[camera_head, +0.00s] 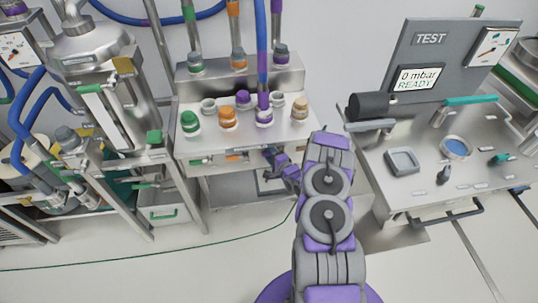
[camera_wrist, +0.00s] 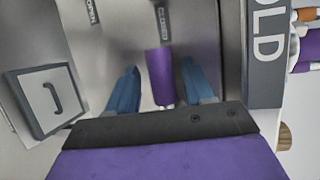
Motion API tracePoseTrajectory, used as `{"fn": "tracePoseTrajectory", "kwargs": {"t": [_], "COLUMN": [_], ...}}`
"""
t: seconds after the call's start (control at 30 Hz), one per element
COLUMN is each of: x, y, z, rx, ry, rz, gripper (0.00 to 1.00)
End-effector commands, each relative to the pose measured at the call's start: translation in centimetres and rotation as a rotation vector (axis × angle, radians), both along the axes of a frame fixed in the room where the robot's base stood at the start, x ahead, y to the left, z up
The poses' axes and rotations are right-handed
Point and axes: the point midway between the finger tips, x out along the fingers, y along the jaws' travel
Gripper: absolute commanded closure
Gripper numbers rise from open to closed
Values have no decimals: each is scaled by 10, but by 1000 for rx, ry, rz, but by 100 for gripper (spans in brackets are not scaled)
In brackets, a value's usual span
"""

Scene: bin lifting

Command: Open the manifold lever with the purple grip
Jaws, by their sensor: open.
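The lever's purple grip (camera_wrist: 159,76) is upright in the wrist view, between the two blue fingers of my gripper (camera_wrist: 160,82). Gaps show on both sides, so the fingers are open and not visibly touching it. The grip's lower end is near the dark edge of my gripper body. In the head view my gripper (camera_head: 275,162) is at the front face of the steel manifold bench (camera_head: 215,160), near its right end. There it hides the purple grip. A green lever (camera_head: 198,161) and an orange lever (camera_head: 235,157) show to its left on that face.
Green, orange, purple and tan couplings stand on the manifold top, with a blue hose (camera_head: 262,50) rising from one. A TEST bench (camera_head: 440,180) stands right. A plate marked J (camera_wrist: 48,98) and a dark sign ending in OLD (camera_wrist: 264,50) flank my gripper.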

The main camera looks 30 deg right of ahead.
Motion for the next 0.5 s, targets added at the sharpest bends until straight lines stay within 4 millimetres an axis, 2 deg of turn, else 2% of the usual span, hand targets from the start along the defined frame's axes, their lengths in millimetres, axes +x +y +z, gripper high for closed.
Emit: {"fn": "tracePoseTrajectory", "kwargs": {"t": [0.37, 0.5], "x": [6, 6], "y": [0, 0], "z": [0, 0], "rx": [0, 0], "ry": [-1, -1], "rz": [-1, -1], "gripper": [48, 62]}}
